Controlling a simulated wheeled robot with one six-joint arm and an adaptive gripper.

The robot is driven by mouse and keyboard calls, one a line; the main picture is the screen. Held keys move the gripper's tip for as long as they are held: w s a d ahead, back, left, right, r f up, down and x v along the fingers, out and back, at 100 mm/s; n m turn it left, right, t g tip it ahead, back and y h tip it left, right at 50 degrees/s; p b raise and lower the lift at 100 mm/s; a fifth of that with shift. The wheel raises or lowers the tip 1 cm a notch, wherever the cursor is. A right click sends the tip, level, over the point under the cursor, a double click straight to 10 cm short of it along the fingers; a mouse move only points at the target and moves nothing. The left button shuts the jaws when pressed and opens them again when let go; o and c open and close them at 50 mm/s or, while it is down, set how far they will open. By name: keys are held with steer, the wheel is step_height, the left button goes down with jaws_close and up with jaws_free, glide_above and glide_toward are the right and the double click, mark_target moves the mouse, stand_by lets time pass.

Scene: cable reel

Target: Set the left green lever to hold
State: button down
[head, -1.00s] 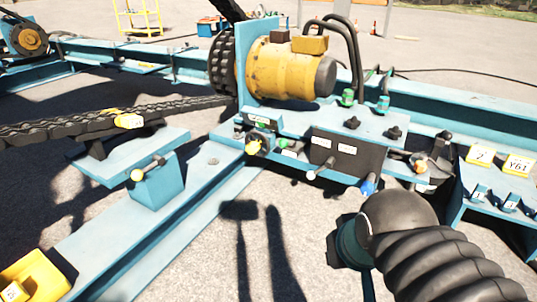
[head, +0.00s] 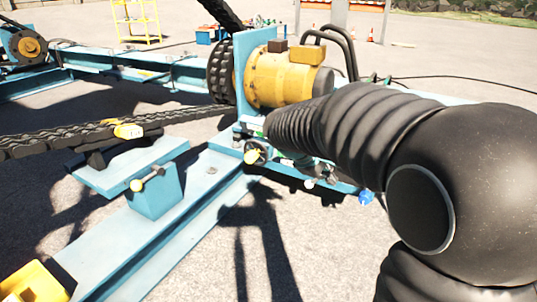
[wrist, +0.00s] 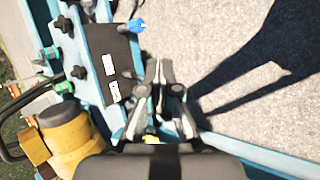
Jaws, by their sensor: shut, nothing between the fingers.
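My gripper (wrist: 158,72) is shut and empty in the wrist view, its fingers beside the dark panel with white labels (wrist: 108,65). In the head view my arm covers most of the control area, and the fingers cannot be made out clearly. A little green (head: 283,151) shows at the arm's lower left edge, but I cannot tell whether it is the left green lever. Two green fittings (wrist: 62,88) show at the left in the wrist view. The lever's setting and any contact with it are hidden.
A yellow motor (head: 285,78) stands behind my arm. A blue knob (head: 366,196) and a pale lever knob (head: 309,183) show below the arm. Open pavement (head: 310,240) lies in front.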

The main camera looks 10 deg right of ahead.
steer(key=w+a+f+n+t+h+p, duration=0.1)
steer(key=w+a+f+n+t+h, duration=0.25)
steer(key=w, duration=0.75)
steer(key=w+a+f+n+g+h, duration=0.1)
steer(key=w+f+n+h, duration=0.1)
steer(key=w+f+n, duration=0.6)
steer(key=w+a+f+n+t, duration=0.5)
steer(key=w+a+f+t, duration=0.3)
steer(key=w+a+f, duration=0.4)
steer(key=shift+w+a+f+n+p, duration=0.35)
steer(key=shift+w+f+p, duration=0.1)
steer(key=shift+f, duration=0.35)
steer(key=shift+d, duration=0.1)
steer(key=r+b+x, duration=0.1)
steer(key=r+x, duration=0.1)
steer(key=x, duration=1)
steer(key=shift+d+r, duration=0.3)
steer(key=shift+r, duration=0.1)
